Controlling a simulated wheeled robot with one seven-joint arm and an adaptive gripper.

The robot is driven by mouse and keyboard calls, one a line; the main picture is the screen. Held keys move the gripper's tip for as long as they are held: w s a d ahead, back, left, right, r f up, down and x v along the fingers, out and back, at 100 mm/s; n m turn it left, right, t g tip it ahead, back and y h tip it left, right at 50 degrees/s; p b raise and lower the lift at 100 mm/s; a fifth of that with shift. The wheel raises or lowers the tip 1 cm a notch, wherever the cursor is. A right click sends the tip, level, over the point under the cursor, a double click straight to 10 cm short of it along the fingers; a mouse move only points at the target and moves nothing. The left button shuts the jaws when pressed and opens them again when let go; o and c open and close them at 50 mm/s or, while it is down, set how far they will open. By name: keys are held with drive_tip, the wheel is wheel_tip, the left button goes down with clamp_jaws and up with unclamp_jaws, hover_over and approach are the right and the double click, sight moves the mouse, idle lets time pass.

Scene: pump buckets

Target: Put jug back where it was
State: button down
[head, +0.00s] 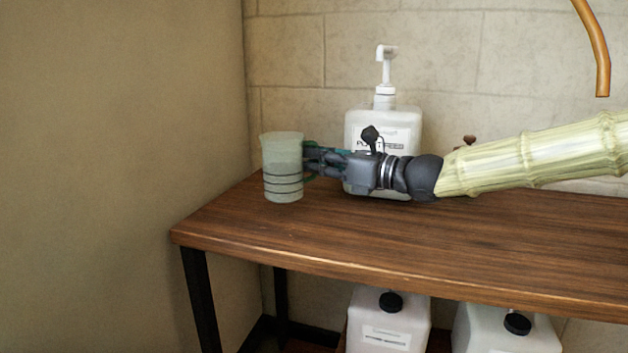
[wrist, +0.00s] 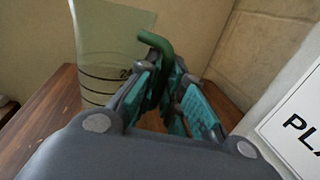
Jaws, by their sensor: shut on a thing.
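The jug (head: 283,168) is a translucent pale green cup with dark measuring lines and a green handle. It is upright at the left end of the wooden table (head: 400,240). I cannot tell whether its base touches the tabletop. My gripper (head: 312,160) reaches in from the right and is shut on the jug's handle. In the wrist view the jug (wrist: 105,55) stands at the left, and its green handle (wrist: 157,45) runs down between the teal finger pads. The lower part of the handle is hidden by the fingers.
A white pump bottle (head: 384,120) stands behind my gripper against the brick wall. A curved copper-coloured spout (head: 598,60) hangs at the upper right. White containers (head: 388,325) stand below the table. The table's front is clear. A plain wall is close on the left.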

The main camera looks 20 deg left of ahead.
sight(314, 176)
drive_tip(key=shift+w+a, duration=0.15)
drive_tip(key=shift+a, duration=0.3)
drive_tip(key=shift+f+b, duration=1.25)
drive_tip(key=shift+f, duration=0.5)
drive_tip(key=shift+f, duration=0.1)
drive_tip(key=c, duration=1.5)
unclamp_jaws()
drive_tip(key=shift+c, duration=0.2)
